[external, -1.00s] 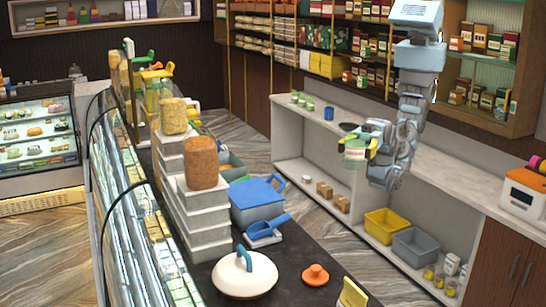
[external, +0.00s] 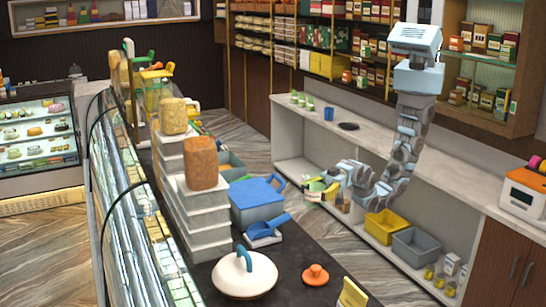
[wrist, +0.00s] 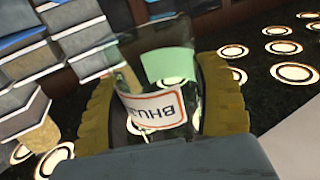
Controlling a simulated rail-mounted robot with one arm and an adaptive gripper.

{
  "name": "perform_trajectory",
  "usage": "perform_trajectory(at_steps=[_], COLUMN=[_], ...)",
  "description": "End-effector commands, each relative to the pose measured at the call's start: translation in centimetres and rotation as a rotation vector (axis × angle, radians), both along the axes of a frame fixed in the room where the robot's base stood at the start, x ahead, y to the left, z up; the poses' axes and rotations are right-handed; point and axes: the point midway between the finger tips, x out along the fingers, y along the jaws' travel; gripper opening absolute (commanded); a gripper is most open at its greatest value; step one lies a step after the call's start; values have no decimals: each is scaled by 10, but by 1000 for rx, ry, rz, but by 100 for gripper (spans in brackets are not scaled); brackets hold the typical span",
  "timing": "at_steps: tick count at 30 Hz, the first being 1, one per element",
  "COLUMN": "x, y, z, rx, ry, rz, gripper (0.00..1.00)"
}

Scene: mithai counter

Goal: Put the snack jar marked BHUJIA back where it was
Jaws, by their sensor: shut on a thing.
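The snack jar (wrist: 160,100) is clear with a green band and a white, red-edged label reading "BHU"; the rest of the word is hidden. My gripper (wrist: 165,105) is shut on it, with a yellow finger on each side. In the external view the jar (external: 314,184) is small and pale green, held by my gripper (external: 322,188). It is low in front of the open shelves of the back counter (external: 310,118), below the level of its top. Whether it touches anything there cannot be told.
Yellow (external: 385,224) and grey (external: 415,245) bins sit low at right. The front counter holds a blue box (external: 257,200).

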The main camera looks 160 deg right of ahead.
Motion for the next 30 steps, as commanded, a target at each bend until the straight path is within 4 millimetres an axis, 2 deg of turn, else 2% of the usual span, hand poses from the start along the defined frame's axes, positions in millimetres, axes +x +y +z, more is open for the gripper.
perform_trajectory(at_steps=[11, 15, 22, 30], x=[52, 66, 85, 95], y=[1, 1, 1, 0], z=[-19, -37, -62, -73], rx=[-1, 1, -1, -1], ry=[-2, 2, 1, -3], rz=[2, 2, 2, 1], gripper=[29, 29, 29, 29])
